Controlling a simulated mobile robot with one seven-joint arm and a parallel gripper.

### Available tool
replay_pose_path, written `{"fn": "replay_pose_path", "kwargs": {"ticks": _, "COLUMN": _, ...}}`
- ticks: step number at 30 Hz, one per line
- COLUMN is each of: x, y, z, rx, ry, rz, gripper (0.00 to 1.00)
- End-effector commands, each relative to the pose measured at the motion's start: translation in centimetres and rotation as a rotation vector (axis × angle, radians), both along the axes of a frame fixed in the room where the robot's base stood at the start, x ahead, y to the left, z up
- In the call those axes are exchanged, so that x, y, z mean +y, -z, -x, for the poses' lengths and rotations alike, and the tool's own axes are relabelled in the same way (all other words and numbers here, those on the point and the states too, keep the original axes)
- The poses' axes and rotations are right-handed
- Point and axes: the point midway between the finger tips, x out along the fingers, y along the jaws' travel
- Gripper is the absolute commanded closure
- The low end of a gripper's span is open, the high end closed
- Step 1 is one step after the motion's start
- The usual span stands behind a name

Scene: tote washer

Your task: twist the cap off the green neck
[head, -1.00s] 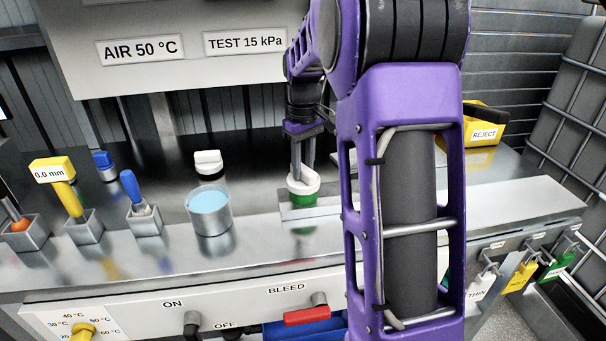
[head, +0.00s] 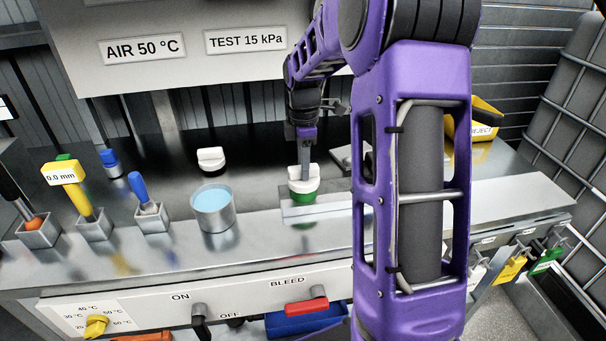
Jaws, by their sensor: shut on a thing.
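The green neck (head: 302,198) stands on the metal bench, right of the cup of blue liquid. A white cap (head: 303,183) sits on top of the neck. My gripper (head: 305,176) points down from above and is shut on this cap. The gripper is seen edge-on, so one finger hides the other. I cannot tell whether the cap is loose from the neck. A second white cap (head: 211,159) lies apart on the bench, behind the cup.
A metal cup of blue liquid (head: 213,211) stands left of the neck. Holders with a blue-handled tool (head: 134,186) and a yellow gauge (head: 68,176) are further left. A yellow reject bin (head: 484,128) is at the right. A red bleed lever (head: 306,307) is on the front panel.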

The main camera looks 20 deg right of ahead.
Motion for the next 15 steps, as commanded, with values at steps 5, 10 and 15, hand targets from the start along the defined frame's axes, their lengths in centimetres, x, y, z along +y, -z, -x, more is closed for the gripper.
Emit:
{"fn": "replay_pose_path", "kwargs": {"ticks": 5, "x": 0.0, "y": -0.9, "z": 0.0, "rx": -0.001, "ry": 0.002, "rz": 0.000, "gripper": 1.00}}
{"fn": "replay_pose_path", "kwargs": {"ticks": 10, "x": 0.0, "y": -1.8, "z": 0.0, "rx": -0.001, "ry": 0.003, "rz": 0.000, "gripper": 1.00}}
{"fn": "replay_pose_path", "kwargs": {"ticks": 15, "x": 0.0, "y": -2.6, "z": 0.0, "rx": -0.001, "ry": 0.003, "rz": 0.000, "gripper": 1.00}}
